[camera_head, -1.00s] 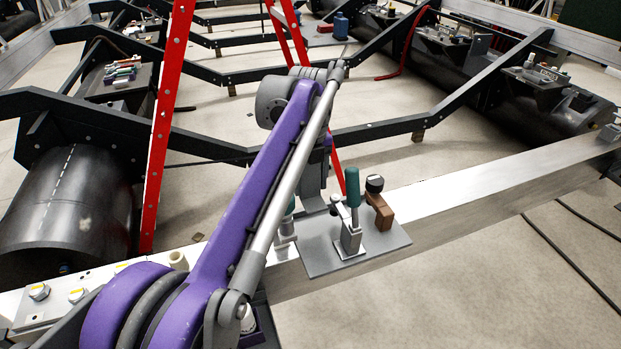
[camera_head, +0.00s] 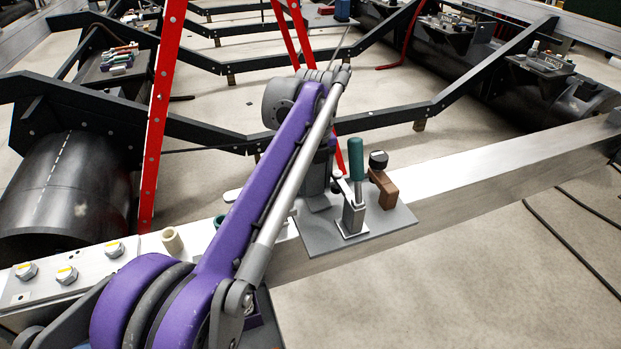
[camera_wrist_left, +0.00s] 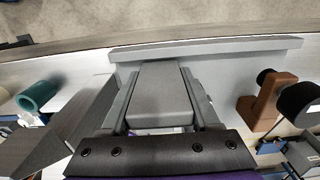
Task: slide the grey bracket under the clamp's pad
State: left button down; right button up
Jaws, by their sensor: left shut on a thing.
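The clamp with its upright teal handle (camera_head: 356,160) stands on a grey plate (camera_head: 385,226) on the long pale beam, in the head view. A small grey pad or arm end (camera_head: 337,175) shows left of the handle. My left gripper (camera_head: 316,188) is close left of the clamp, partly hidden behind my purple arm. In the left wrist view it is shut on the grey bracket (camera_wrist_left: 160,88), whose wide flange (camera_wrist_left: 205,48) lies across, ahead of the fingers. I cannot tell whether the bracket touches the plate. My right gripper is out of view.
A brown block (camera_head: 386,190) with a black knob stands right of the clamp; it also shows in the wrist view (camera_wrist_left: 268,100). A beige tube (camera_head: 172,240) and bolts (camera_head: 66,274) are on the beam's left. A red ladder (camera_head: 160,120) stands behind.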

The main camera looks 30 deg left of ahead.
aim_at(332, 176)
pick_arm(q)
jog(key=shift+w+d+p, duration=0.35)
jog(key=shift+w+d, duration=0.35)
jog(key=shift+w, duration=0.2)
jog(key=shift+w+d+p, duration=0.35)
jog(key=shift+w+d, duration=0.3)
jog(key=shift+w, duration=0.2)
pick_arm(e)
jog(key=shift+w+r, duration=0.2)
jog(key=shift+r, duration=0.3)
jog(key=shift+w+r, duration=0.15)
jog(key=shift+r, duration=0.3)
pick_arm(q)
jog(key=shift+f, duration=0.15)
jog(key=shift+c, duration=0.2)
grip_release()
notch_tip(332, 176, up, 11)
jog(key=p, duration=0.1)
jog(key=shift+p, duration=0.4)
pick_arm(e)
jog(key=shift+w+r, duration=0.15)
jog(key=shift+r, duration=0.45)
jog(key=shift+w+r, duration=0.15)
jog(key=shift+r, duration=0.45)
pick_arm(q)
jog(key=shift+f, duration=0.15)
